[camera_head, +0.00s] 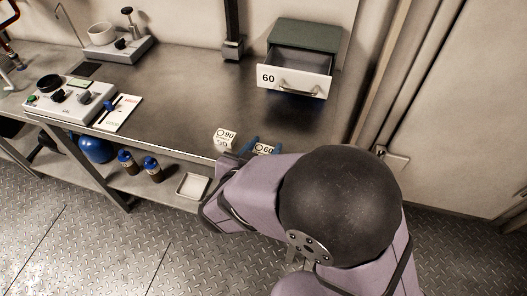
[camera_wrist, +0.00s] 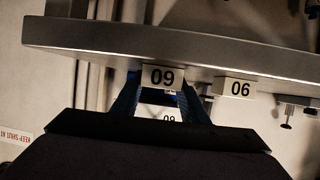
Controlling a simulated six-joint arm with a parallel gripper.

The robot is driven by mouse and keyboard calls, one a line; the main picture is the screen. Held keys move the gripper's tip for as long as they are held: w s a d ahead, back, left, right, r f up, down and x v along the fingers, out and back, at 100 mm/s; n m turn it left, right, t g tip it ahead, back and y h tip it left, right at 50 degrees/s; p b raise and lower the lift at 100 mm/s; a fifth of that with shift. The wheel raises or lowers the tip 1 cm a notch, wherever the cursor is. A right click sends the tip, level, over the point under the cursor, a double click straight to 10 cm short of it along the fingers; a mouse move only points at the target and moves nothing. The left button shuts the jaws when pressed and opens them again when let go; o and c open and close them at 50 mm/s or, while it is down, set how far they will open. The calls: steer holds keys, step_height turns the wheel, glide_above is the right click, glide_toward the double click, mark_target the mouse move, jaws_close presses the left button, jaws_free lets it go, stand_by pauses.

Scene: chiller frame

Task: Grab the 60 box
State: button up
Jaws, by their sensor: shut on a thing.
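The 60 box (camera_head: 264,149) is a small white block at the table's front edge. My gripper (camera_head: 262,151) has its blue fingers on either side of it and is shut on it. In the wrist view the picture is upside down, so the 60 box (camera_wrist: 162,77) reads "09" between the fingers (camera_wrist: 161,98). The 90 box (camera_head: 225,138) stands just left of it, apart from the fingers; in the wrist view the 90 box (camera_wrist: 234,88) reads "06". My arm hides part of the gripper. I cannot tell whether the held box touches the table.
A green-topped cabinet (camera_head: 306,36) stands at the back right with its drawer (camera_head: 305,79) marked 60 pulled open. A control box (camera_head: 70,99) and a card (camera_head: 117,113) lie at left. The table's middle (camera_head: 185,90) is clear. A shelf below holds bottles and a tray (camera_head: 193,186).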

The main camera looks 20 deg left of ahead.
mark_target(264, 148)
step_height(264, 148, up, 10)
steer(key=p, duration=0.2)
steer(key=shift+p, duration=0.3)
